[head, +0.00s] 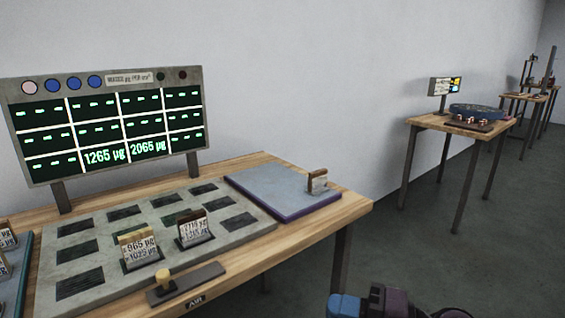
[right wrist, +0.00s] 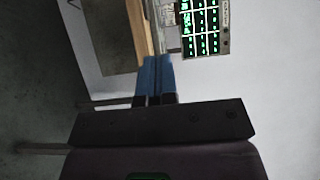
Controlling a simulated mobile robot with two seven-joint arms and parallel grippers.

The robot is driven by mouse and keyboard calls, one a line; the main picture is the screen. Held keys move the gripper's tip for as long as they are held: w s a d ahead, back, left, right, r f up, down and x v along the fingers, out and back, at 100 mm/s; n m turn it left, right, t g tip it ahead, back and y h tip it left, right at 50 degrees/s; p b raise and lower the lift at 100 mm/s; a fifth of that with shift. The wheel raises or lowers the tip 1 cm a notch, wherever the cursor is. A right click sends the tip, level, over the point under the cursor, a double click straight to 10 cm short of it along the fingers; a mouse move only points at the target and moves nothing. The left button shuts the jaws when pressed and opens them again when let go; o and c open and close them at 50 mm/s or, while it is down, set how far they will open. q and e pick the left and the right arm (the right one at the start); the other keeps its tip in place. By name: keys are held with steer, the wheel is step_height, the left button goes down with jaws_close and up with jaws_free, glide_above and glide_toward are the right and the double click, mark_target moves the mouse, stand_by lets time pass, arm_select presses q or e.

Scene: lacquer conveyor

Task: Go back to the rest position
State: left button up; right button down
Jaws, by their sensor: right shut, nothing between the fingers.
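My right gripper (head: 343,304) shows at the bottom edge of the head view, right of the wooden table's front corner and over the floor. Its blue fingers are in front of a dark purple hand. In the right wrist view, the two blue fingers of my right gripper (right wrist: 158,62) lie side by side, shut with nothing between them. The table edge and the display panel show beyond them. My left gripper is in neither view.
The wooden table (head: 354,206) bears a grey slotted board (head: 110,237) with cards, a blue pad (head: 270,186) with a small stamp-like piece (head: 318,182), and a display panel (head: 107,120). Another table (head: 425,122) stands at the right. Floor between them is clear.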

steer(key=w+d+n+h, duration=0.1)
steer(key=d+h, duration=0.1)
steer(key=d, duration=0.3)
steer(key=s+d+f+n+t+h, duration=0.1)
steer(key=s+d+f+n+h, duration=0.4)
steer(key=s+d+f, duration=0.4)
steer(key=s+d+f+n+h, duration=0.4)
steer(key=s+d+f, duration=0.2)
steer(key=s+f, duration=0.6)
steer(key=s+d+n+h, duration=0.3)
steer(key=s+d+n, duration=0.3)
steer(key=s, duration=0.5)
steer(key=a+f+m+t+h, duration=0.1)
steer(key=a+m+t+h, duration=0.15)
steer(key=a+m, duration=0.65)
arm_select(q)
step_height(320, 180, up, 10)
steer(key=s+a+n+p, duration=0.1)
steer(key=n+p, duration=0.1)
steer(key=p, duration=1.3)
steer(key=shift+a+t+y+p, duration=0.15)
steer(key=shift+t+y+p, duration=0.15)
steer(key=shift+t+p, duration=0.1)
arm_select(e)
step_height(320, 180, up, 10)
steer(key=d+m+t, duration=0.1)
steer(key=shift+s+r+m, duration=0.15)
steer(key=shift+s+m, duration=0.05)
steer(key=shift+m, duration=0.2)
